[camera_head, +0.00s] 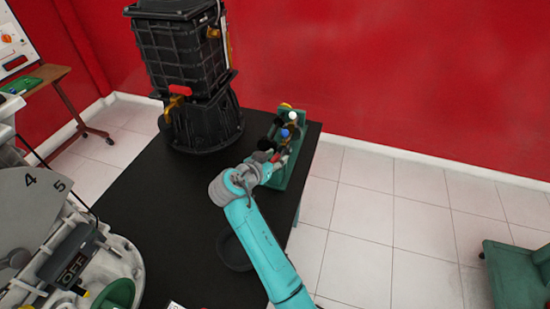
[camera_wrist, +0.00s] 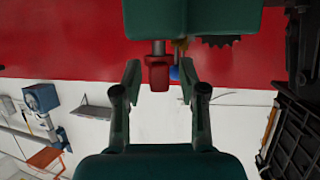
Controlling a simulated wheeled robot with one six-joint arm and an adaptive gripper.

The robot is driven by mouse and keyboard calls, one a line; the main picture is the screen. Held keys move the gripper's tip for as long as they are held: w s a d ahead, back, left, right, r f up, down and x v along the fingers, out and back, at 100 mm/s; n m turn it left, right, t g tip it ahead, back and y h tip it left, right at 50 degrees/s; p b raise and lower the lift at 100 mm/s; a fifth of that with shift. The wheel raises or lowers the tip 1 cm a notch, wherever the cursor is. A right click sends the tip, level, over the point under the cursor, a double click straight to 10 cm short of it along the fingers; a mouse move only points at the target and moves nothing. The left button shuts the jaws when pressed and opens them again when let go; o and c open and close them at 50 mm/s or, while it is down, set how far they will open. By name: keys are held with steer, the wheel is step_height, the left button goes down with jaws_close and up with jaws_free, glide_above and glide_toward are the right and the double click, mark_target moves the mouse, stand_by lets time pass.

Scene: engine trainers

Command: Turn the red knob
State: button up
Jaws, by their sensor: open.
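The red knob (camera_wrist: 158,74) is a blocky red piece on a short grey shaft coming out of a green unit (camera_wrist: 190,18). In the wrist view it appears between the two fingertips of my gripper (camera_wrist: 160,82), with a visible gap on each side. My gripper is open and empty. In the head view my gripper (camera_head: 274,160) is at the near left side of the green unit (camera_head: 294,174) on the black table. There the red knob is mostly hidden by my gripper. I cannot tell how deep the knob sits between the fingers.
A blue knob (camera_wrist: 174,72) is close beside the red one. Several dark, white and blue knobs top the green unit. A tall black machine (camera_head: 183,60) with a red handle (camera_head: 180,91) stands at the table's back. A black bowl-like thing (camera_head: 233,252) lies near my arm.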

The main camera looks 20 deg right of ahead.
steer(key=v, duration=1.2)
steer(key=shift+f, duration=0.1)
